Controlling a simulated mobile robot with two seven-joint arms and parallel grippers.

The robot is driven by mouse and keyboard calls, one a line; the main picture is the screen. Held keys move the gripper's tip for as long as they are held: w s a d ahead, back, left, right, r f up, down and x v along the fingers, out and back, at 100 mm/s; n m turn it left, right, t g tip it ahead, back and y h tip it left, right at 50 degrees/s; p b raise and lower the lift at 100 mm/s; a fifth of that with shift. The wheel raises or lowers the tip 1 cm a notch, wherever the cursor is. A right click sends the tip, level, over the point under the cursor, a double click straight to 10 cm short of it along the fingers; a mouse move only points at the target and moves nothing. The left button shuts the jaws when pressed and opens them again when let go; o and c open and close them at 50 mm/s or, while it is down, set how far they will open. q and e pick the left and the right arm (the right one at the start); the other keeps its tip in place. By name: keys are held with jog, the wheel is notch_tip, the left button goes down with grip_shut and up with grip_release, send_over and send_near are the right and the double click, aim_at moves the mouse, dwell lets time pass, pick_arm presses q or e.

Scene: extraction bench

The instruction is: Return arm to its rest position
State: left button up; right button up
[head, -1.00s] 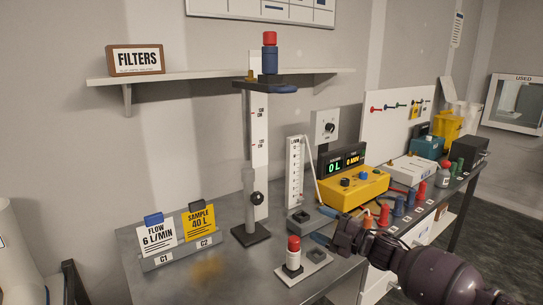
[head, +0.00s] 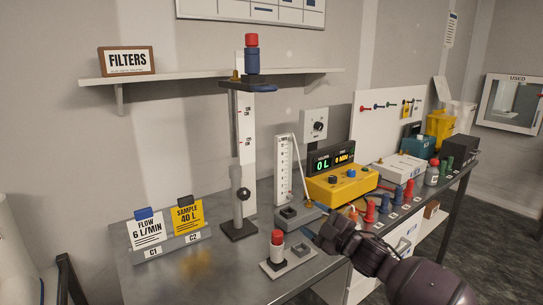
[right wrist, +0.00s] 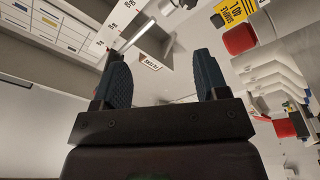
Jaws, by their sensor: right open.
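My right arm comes in from the lower right in the head view. My left gripper is not in view.
The bench (head: 205,270) carries a stand with a blue-and-red piece on top (head: 252,62), a flow tube (head: 284,170), a yellow pump unit (head: 342,185) and card holders (head: 168,243). Red and blue pieces (head: 378,207) line the right side. Floor lies open beyond.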

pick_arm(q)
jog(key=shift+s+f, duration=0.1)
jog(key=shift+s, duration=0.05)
pick_arm(e)
jog(key=s+d+f+m+g+h, duration=0.1)
jog(key=s+d+f+m+h, duration=0.3)
jog(key=s+f, duration=0.5)
jog(key=s+d+f+m+g+h, duration=0.1)
jog(key=s+d+f+m+h, duration=0.3)
jog(key=s, duration=1.3)
jog(key=s+d+f+m+g+h, duration=0.1)
jog(key=s+d+f+m+h, duration=0.3)
jog(key=s+d+f+m, duration=0.4)
jog(key=s+f+m, duration=0.2)
jog(key=s+f, duration=0.3)
jog(key=f, duration=0.3)
jog(key=shift+s+d+h, duration=0.25)
jog(key=shift+s+h, duration=0.05)
jog(key=shift+h, duration=0.1)
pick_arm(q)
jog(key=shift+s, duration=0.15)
pick_arm(e)
jog(key=shift+f, duration=0.1)
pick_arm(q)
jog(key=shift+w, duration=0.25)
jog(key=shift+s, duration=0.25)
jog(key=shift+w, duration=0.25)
